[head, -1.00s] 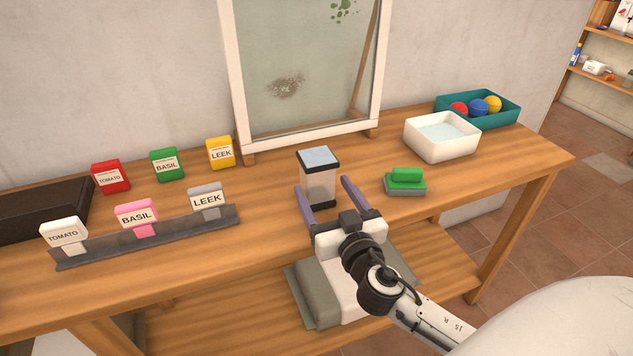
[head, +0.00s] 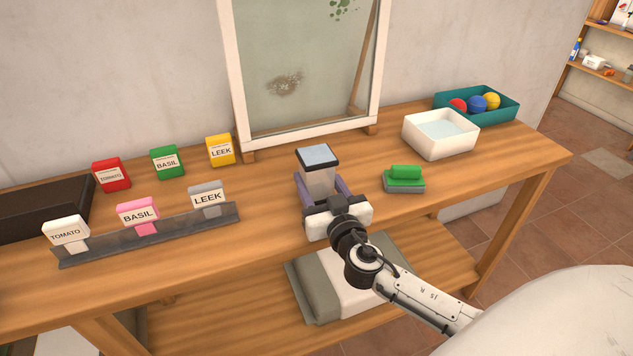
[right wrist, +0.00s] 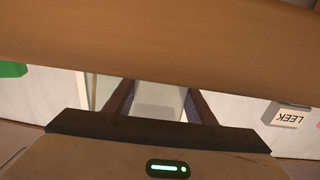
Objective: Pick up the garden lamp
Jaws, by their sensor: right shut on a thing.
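The garden lamp (head: 320,176) stands upright on the wooden table, with a clear body and a dark-framed, pale blue top. My right gripper (head: 323,190) is shut on the lamp, with one purple finger at each side of its body. The lamp's lower part is hidden behind the gripper. In the right wrist view the lamp's pale body (right wrist: 160,98) shows between the two fingers (right wrist: 160,105). My left gripper is not in view.
A green sponge-like block (head: 405,179) lies right of the lamp. A white basin (head: 440,147) and a teal crate (head: 505,112) of balls stand behind it. A framed pane (head: 300,70) stands behind the lamp. A label rack (head: 150,236) and seed boxes (head: 166,162) are at left.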

